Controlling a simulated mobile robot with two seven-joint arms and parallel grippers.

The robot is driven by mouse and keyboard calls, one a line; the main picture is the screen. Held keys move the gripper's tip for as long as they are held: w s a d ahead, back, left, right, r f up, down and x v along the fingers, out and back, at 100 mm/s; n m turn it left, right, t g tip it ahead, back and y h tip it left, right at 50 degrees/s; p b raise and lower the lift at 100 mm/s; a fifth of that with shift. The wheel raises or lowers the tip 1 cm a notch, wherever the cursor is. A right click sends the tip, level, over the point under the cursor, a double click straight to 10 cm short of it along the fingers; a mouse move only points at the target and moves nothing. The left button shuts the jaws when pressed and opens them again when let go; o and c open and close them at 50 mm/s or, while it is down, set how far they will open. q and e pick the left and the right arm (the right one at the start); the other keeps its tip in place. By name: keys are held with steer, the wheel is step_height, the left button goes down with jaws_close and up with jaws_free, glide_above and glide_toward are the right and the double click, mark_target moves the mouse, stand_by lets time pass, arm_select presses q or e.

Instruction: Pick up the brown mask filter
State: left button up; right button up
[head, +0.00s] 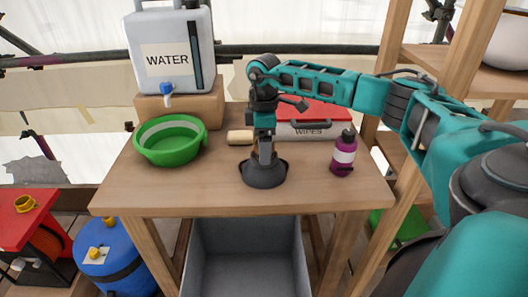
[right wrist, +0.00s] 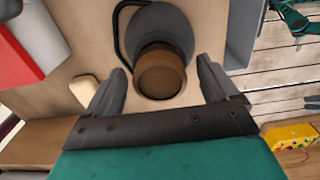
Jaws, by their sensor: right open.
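The brown mask filter (right wrist: 161,74) is a round brown cap on the dark grey mask (head: 264,175). The mask rests on the wooden table near its front edge, with a black strap loop (right wrist: 121,30) beside it in the right wrist view. My right gripper (head: 265,155) points down from above over the mask. In the right wrist view, its two open fingers (right wrist: 161,65) stand on either side of the filter, with gaps visible. In the head view the gripper largely hides the filter. My left gripper is not in view.
On the table (head: 210,195) are a green basin (head: 170,150), a cream block (head: 240,137), a red-lidded wipes box (head: 310,130) and a purple bottle (head: 343,155). A water container (head: 172,85) stands on a wooden block at the back left. A grey bin (head: 245,260) sits below.

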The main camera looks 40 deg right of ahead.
steer(key=shift+c, duration=0.2)
steer(key=c, duration=1.1)
